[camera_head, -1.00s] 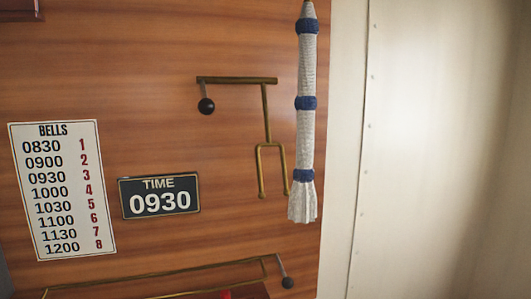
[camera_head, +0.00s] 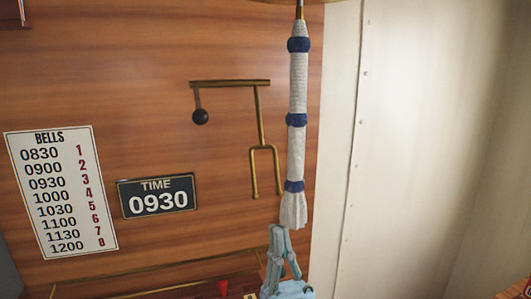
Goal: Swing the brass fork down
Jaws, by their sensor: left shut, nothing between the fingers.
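The brass fork (camera_head: 265,148) is on the wooden wall panel, its two prongs pointing down from a vertical stem. The stem hangs from the right end of a horizontal brass bar (camera_head: 230,83); a black ball (camera_head: 200,117) hangs at the bar's left end. My left gripper (camera_head: 278,232) comes up from the bottom edge, shut and empty. In the picture it is below and slightly right of the prongs, just under the rope's frayed end; whether it touches the rope I cannot tell. My right gripper is out of view.
A white rope (camera_head: 297,110) with blue bands hangs just right of the fork. A BELLS chart (camera_head: 62,195) and a TIME 0930 plate (camera_head: 157,196) are on the panel's left. A lower brass rail (camera_head: 150,270) runs near the bottom. A pale wall (camera_head: 440,130) stands right.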

